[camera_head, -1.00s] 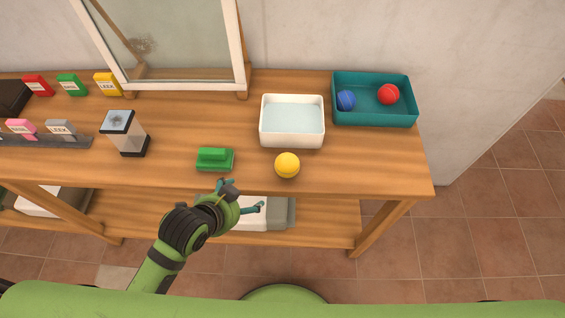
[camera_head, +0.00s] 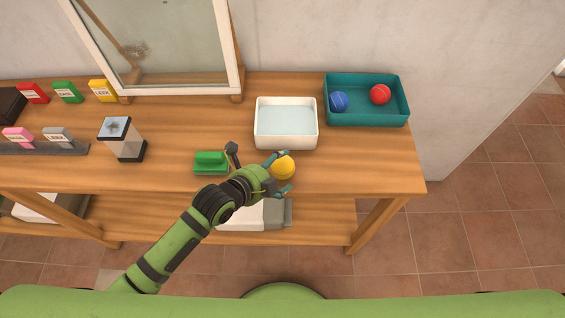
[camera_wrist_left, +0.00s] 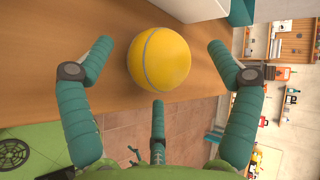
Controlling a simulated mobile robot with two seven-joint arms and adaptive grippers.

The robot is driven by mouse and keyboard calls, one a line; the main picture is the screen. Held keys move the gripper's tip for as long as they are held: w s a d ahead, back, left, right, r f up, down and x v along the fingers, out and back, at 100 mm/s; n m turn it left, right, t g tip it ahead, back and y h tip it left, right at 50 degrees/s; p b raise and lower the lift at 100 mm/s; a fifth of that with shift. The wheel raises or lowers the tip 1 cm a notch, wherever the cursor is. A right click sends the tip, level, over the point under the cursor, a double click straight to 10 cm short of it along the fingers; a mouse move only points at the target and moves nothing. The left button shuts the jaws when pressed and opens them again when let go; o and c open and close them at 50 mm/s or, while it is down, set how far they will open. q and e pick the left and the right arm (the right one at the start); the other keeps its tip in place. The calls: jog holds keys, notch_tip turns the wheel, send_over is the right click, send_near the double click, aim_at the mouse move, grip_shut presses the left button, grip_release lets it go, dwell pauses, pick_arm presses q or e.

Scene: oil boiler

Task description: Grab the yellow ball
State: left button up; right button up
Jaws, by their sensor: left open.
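The yellow ball (camera_head: 284,167) rests on the wooden table near its front edge, in front of the white basin. My left gripper (camera_head: 279,172) is open at the ball, with teal fingers on its far and near sides in the head view. In the left wrist view the ball (camera_wrist_left: 159,58) lies between the spread fingers of the left gripper (camera_wrist_left: 158,75), with visible gaps on both sides. A third finger shows below the ball there. My right gripper is not in view.
A white basin (camera_head: 286,143) stands just behind the ball. A teal tray (camera_head: 367,116) with a blue ball (camera_head: 339,102) and a red ball (camera_head: 380,94) is at the back right. A green block (camera_head: 211,162) lies left of the gripper. The table's right front is clear.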

pick_arm(q)
jog(key=shift+x, duration=0.8)
jog(key=shift+c, duration=0.4)
jog(key=c, duration=1.3)
jog(key=shift+c, duration=0.2)
jog(key=shift+r, duration=0.1)
